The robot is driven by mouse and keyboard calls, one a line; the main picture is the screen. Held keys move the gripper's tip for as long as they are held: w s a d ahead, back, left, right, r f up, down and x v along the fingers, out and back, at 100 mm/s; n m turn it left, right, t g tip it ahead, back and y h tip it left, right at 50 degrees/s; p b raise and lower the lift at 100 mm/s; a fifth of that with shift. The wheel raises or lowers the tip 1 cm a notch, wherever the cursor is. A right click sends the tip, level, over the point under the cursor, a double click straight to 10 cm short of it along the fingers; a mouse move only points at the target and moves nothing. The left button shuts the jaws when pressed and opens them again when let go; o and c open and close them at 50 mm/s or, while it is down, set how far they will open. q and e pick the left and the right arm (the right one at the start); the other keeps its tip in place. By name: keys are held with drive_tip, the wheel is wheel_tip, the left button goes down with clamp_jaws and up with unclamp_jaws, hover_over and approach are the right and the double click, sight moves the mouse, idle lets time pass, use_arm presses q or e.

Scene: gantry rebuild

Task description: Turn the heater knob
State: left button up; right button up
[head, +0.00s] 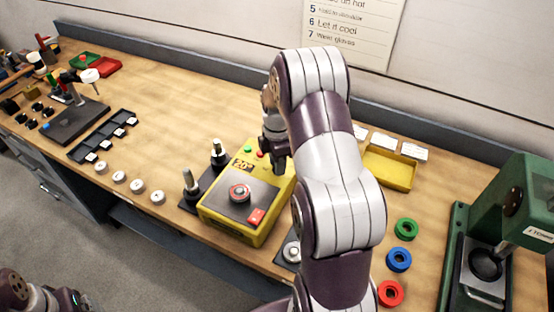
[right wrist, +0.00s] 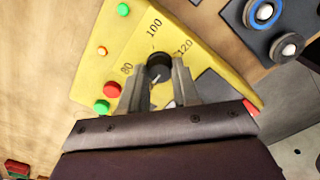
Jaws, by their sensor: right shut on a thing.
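The round black knob (right wrist: 159,63) sits below the 100 mark. My right gripper (right wrist: 158,76) is shut on the knob, one finger on each side. In the head view, my right arm hides the knob and most of the gripper (head: 279,166). Part of my left arm shows at the lower left; its fingers are out of sight.
Two dark posts (head: 191,183) stand close left of the heater. A yellow tray (head: 389,169) lies behind my right arm. Green, blue and red rings (head: 398,260) lie to the right, before a green press (head: 515,215). Bare wood lies behind and left of the heater.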

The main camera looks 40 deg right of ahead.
drive_tip(key=m+p, duration=0.1)
drive_tip(key=m, duration=0.5)
drive_tip(key=shift+m, duration=0.3)
drive_tip(key=m+p, duration=0.1)
drive_tip(key=m, duration=0.5)
drive_tip(key=m+p, duration=0.1)
drive_tip(key=m, duration=0.5)
drive_tip(key=shift+s+f+m, duration=0.1)
drive_tip(key=shift+m, duration=0.2)
drive_tip(key=m, duration=0.5)
drive_tip(key=shift+f+m, duration=0.1)
drive_tip(key=shift+m, duration=0.3)
drive_tip(key=shift+s+m, duration=0.1)
drive_tip(key=shift+m, duration=0.2)
drive_tip(key=o, duration=1)
drive_tip(key=shift+o, duration=0.2)
